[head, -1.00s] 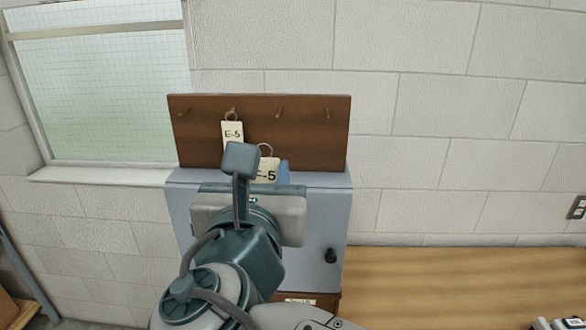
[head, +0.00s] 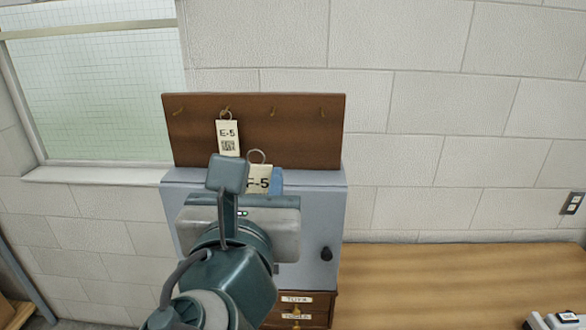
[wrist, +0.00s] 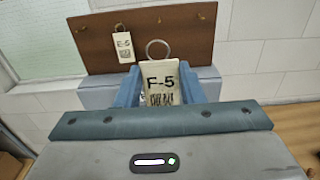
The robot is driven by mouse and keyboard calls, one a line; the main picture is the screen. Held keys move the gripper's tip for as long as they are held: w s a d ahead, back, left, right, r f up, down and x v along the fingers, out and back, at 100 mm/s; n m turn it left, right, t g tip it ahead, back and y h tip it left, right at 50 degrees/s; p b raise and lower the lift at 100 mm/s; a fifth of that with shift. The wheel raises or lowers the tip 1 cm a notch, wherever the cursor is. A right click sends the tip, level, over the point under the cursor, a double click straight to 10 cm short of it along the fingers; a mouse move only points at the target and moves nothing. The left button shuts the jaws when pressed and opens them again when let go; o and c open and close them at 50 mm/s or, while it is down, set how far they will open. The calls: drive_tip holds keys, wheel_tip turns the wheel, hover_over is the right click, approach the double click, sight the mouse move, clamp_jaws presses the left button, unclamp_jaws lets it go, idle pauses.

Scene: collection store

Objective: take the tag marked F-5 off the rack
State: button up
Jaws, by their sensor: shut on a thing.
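The tag marked F-5 (wrist: 161,83) is a cream tag with a metal ring at its top. My gripper (wrist: 160,88) is shut on it, with a blue finger on each side. In the head view the tag (head: 258,178) shows just above my wrist, and its ring is below the row of hooks, apart from them. My arm hides its lower part. The brown rack (head: 310,140) is on the wall behind. A tag marked E-5 (head: 227,138) hangs from one of its hooks.
A grey cabinet (head: 330,205) with a black knob stands below the rack. A wooden worktop (head: 450,280) extends to the right, and labelled drawers (head: 310,310) are beneath the cabinet. A window (head: 90,90) is at the left.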

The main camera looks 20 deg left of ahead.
drive_tip(key=shift+s, duration=0.3)
